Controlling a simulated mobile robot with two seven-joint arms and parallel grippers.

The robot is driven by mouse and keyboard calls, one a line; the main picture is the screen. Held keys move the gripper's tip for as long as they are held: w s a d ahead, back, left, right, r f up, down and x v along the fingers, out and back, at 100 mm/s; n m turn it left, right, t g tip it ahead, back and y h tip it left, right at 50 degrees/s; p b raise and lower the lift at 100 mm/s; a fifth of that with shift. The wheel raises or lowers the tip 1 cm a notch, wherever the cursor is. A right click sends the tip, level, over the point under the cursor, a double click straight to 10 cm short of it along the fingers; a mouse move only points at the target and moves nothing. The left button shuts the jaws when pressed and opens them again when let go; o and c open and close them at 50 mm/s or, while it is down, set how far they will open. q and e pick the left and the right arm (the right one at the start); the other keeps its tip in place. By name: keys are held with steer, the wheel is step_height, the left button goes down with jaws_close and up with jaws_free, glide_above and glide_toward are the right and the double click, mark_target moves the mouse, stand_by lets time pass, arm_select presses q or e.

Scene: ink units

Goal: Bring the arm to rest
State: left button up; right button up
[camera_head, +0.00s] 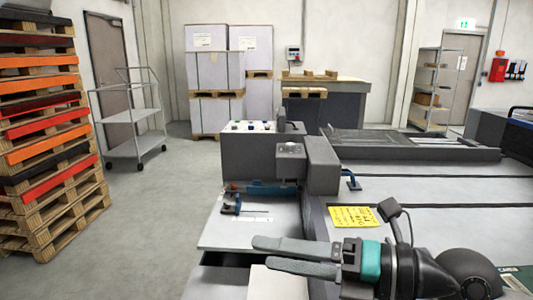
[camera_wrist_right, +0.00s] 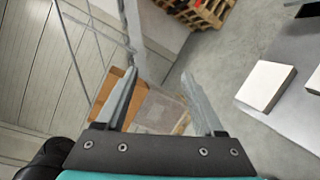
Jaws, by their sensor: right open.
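My right arm comes in at the lower right of the head view. Its grey-fingered right gripper (camera_head: 268,254) points left, above the front of a grey machine (camera_head: 322,165). In the right wrist view the two fingers of this gripper (camera_wrist_right: 158,85) are spread apart, with nothing between them but the floor and a brown board-like thing farther off. My left gripper is in neither view.
A white block (camera_head: 275,283) lies just below the right gripper; a white block also shows in the wrist view (camera_wrist_right: 266,85). A yellow note (camera_head: 353,217) lies on the machine. Stacked pallets (camera_head: 45,130) and a trolley (camera_head: 130,120) stand left. Floor between is clear.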

step_height(320, 180, up, 7)
steer(key=w+d+m+t+y, duration=0.2)
steer(key=m+t+y, duration=0.1)
steer(key=m+t, duration=0.5)
steer(key=w+d+f+m+t+h, duration=0.1)
steer(key=w+d+m+t+h, duration=0.2)
steer(key=d+m+t+h, duration=0.5)
steer(key=d+f+m+g+h, duration=0.35)
steer(key=f+m+h, duration=0.25)
steer(key=f+m, duration=0.2)
steer(key=d+f+m+g+h, duration=0.2)
steer(key=d+f+m+h, duration=0.2)
steer(key=f+m+h, duration=0.3)
steer(key=s+a+f+m+g+y, duration=0.1)
steer(key=s+a+f+m+g, duration=0.1)
steer(key=s+f+g, duration=0.7)
steer(key=s+a+f+m+g+y, duration=0.2)
steer(key=s+f+g, duration=0.2)
steer(key=s+f, duration=0.8)
step_height(320, 180, down, 24)
steer(key=d+r, duration=0.1)
steer(key=d, duration=0.2)
steer(key=s+d+f+g+h, duration=0.1)
steer(key=s+d+f, duration=0.4)
steer(key=s+f, duration=0.5)
step_height(320, 180, down, 3)
steer(key=shift+s+r, duration=0.15)
steer(key=shift+s, duration=0.15)
